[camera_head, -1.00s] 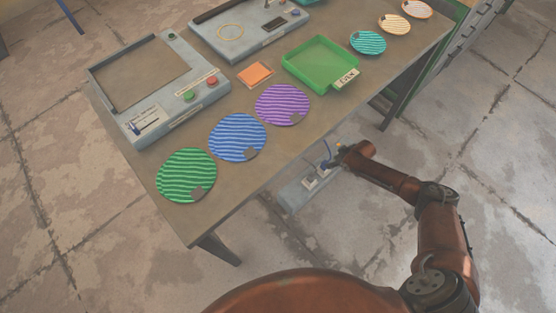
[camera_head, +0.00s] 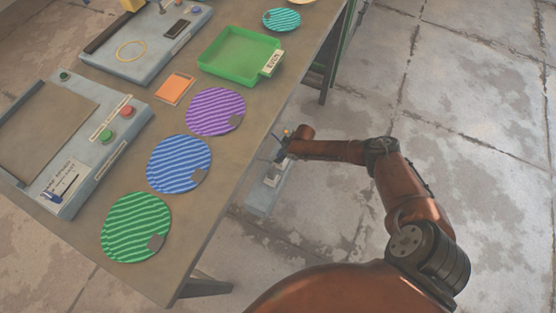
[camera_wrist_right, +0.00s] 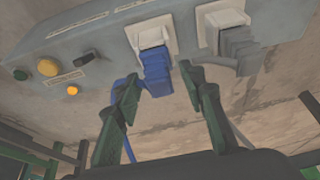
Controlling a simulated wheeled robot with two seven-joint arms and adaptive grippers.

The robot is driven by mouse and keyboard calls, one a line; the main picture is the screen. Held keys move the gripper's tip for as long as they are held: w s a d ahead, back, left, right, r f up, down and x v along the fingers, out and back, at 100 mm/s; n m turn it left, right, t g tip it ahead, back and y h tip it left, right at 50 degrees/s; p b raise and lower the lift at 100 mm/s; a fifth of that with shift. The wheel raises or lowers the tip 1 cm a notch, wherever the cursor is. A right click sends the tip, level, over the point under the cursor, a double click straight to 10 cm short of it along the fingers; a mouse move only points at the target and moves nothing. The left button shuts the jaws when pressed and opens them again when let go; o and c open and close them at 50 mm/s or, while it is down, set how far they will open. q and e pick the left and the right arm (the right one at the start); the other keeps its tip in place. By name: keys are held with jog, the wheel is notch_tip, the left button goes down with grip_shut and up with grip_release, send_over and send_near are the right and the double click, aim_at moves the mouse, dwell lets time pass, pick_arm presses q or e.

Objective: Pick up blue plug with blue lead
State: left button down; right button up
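The blue plug (camera_wrist_right: 156,72) sits in a white socket on a grey power box (camera_wrist_right: 105,38) in the right wrist view. Its blue lead (camera_wrist_right: 127,146) runs down past the left-hand finger. My right gripper (camera_wrist_right: 160,80) is open, with its green fingertips on either side of the plug's lower end; I cannot tell whether they touch it. In the head view my right gripper (camera_head: 284,148) is small, dark and partly hidden at the grey box (camera_head: 264,198), low beside the table. My left gripper is not in view.
A grey plug (camera_wrist_right: 238,48) sits in the neighbouring socket. The table (camera_head: 205,235), left of my arm, holds striped plates, a green tray (camera_head: 238,52) and grey machines. Floor at right is clear.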

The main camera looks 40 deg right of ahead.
jog(key=shift+c, duration=0.5)
grip_shut()
dwell(0.3)
